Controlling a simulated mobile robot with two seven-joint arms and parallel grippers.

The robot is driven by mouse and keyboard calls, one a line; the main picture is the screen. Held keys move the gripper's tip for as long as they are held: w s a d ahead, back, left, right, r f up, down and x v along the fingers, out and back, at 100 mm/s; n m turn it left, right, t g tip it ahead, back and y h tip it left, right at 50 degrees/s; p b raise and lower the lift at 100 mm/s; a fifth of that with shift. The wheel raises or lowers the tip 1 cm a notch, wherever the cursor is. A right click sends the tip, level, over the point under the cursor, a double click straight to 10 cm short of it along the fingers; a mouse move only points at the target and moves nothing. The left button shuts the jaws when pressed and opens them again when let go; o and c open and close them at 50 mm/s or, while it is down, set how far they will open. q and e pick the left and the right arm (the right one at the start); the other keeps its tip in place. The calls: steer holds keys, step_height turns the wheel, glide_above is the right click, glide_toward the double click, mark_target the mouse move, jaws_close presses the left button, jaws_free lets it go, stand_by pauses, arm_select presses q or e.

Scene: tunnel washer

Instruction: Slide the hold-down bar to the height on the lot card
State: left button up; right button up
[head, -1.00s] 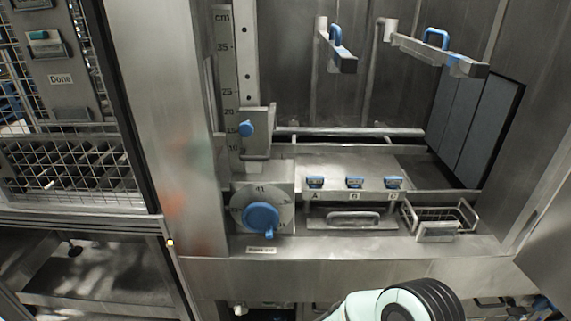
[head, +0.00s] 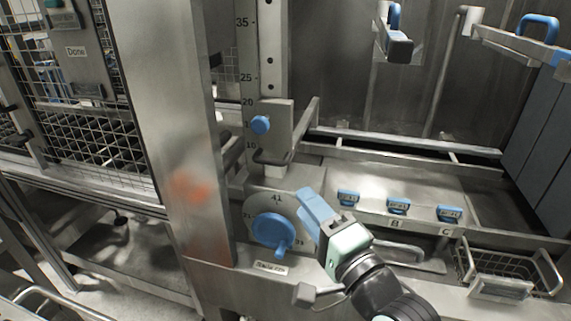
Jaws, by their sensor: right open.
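The hold-down bar's metal carriage (head: 278,118) sits low on an upright rail, with a blue knob (head: 260,124) on its front. A metal arm (head: 306,130) reaches back from it. The height scale (head: 246,60) beside it shows 35, 25, 20 and 10; the carriage is between about 10 and 20. My right gripper (head: 312,208) has blue fingers and is open and empty, below and right of the carriage, apart from it. It is in front of the panel beside the blue dial. My left gripper is out of view. I cannot make out a readable lot card.
A blue rotary dial (head: 273,229) is left of my right gripper. Bars with blue handles (head: 396,18) hang above. A mesh rack (head: 95,120) is at left.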

mark_target(271, 164)
steer(key=p+x, duration=0.3)
steer(key=x, duration=0.9)
steer(key=shift+a+f, duration=0.15)
steer(key=shift+w+a+p, duration=0.2)
steer(key=shift+w+p, duration=0.1)
steer(key=shift+w, duration=0.15)
jaws_close()
